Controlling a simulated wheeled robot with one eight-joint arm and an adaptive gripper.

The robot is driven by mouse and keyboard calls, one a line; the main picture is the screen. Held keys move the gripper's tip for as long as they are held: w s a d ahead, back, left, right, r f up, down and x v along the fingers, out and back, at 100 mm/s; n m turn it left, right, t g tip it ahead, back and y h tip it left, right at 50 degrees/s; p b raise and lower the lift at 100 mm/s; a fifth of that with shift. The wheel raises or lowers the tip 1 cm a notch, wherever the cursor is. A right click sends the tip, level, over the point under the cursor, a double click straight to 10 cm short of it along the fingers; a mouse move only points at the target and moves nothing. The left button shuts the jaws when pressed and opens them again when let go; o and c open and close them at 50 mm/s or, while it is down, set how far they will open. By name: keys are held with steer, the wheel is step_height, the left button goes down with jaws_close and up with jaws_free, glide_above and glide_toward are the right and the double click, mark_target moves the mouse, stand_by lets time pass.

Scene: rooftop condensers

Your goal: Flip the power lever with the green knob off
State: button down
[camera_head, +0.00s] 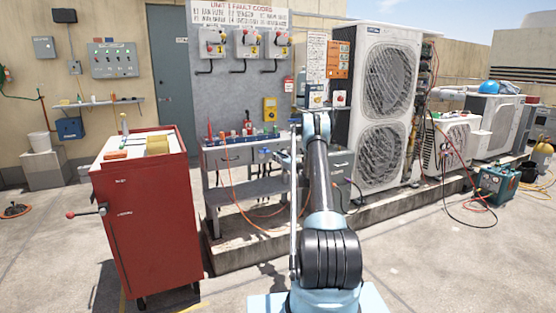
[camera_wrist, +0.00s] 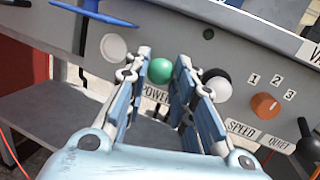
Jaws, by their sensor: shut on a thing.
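The power lever's green knob (camera_wrist: 160,71) shows in the wrist view, just above the POWER label on a grey panel (camera_wrist: 75,65). My gripper (camera_wrist: 168,65) has one finger on each side of the knob and is shut on it. The lever's shaft is mostly hidden, so I cannot tell its exact angle. In the head view my gripper (camera_head: 281,154) is at the front right of the grey bench (camera_head: 221,158); the green knob cannot be made out there.
In the wrist view a white knob (camera_wrist: 113,47) is left of the green one. A white-and-black knob (camera_wrist: 217,88) and an orange dial (camera_wrist: 265,105) are to the right. A red cabinet (camera_head: 150,225) stands left of the bench, and a large condenser (camera_head: 381,105) right.

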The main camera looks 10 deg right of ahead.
steer(key=shift+w+f+n+t+y, duration=0.15)
steer(key=shift+f+n+t+y, duration=0.35)
steer(key=shift+f+t+y, duration=0.4)
steer(key=shift+w+f+n+t+y, duration=0.15)
steer(key=shift+f+n+t+y, duration=0.45)
steer(key=shift+y, duration=0.4)
steer(key=shift+a, duration=0.1)
steer(key=c, duration=1.3)
jaws_free()
steer(key=shift+c, duration=0.2)
steer(key=v, duration=0.7)
steer(key=shift+f, duration=0.35)
steer(key=shift+s, duration=0.1)
